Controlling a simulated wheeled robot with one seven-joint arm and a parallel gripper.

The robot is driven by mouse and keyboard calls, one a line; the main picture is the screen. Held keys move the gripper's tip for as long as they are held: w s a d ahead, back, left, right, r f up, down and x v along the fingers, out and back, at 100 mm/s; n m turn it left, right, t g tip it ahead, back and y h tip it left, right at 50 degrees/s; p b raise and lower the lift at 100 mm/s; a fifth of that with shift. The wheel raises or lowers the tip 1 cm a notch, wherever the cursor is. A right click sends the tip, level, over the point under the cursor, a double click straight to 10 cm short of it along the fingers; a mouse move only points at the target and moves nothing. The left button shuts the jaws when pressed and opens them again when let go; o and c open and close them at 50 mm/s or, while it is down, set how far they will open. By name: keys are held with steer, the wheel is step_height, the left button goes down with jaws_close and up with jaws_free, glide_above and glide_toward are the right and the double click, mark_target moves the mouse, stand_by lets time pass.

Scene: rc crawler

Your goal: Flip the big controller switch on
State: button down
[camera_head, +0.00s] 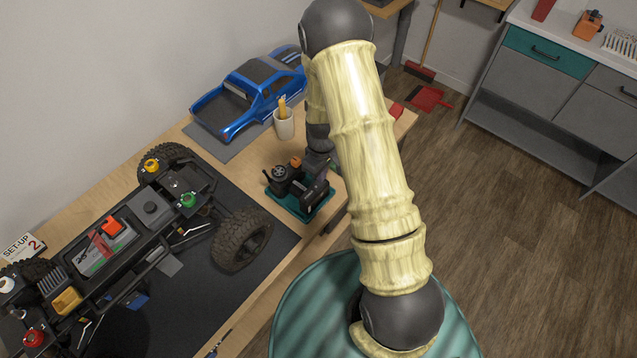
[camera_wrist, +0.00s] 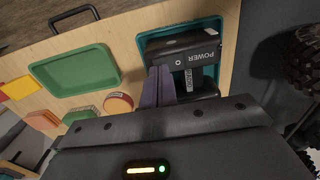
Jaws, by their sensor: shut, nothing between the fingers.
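The black controller (camera_head: 290,181) stands in a teal tray (camera_head: 297,210) near the front edge of the workbench, with a wheel and an orange part on top. In the wrist view its black box (camera_wrist: 185,62) bears the label POWER. My gripper (camera_wrist: 160,72) is shut and empty, its two purplish fingers together. The fingertips are at the lower left side of the box; I cannot tell whether they touch it. In the head view my gripper is mostly hidden behind my arm, close to the controller. The switch and its position cannot be made out.
The RC crawler chassis (camera_head: 120,245) lies on a dark mat left of the controller. A blue truck body (camera_head: 250,92) and a white cup (camera_head: 284,124) stand behind. A green tray (camera_wrist: 75,72) and a red round item (camera_wrist: 118,103) lie beside the controller.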

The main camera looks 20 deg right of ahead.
steer(key=shift+f+b, duration=0.35)
steer(key=shift+f, duration=0.15)
stand_by(0.3)
steer(key=shift+r+p, duration=2.55)
steer(key=shift+r, duration=1)
steer(key=s+r+m+t, duration=0.1)
steer(key=s+r+m, duration=0.2)
steer(key=s+r, duration=0.4)
steer(key=s+r+m+t, duration=0.1)
steer(key=s+r+m, duration=0.3)
steer(key=r, duration=1)
steer(key=s, duration=0.3)
steer(key=shift+s+t, duration=0.2)
steer(key=shift+t, duration=0.1)
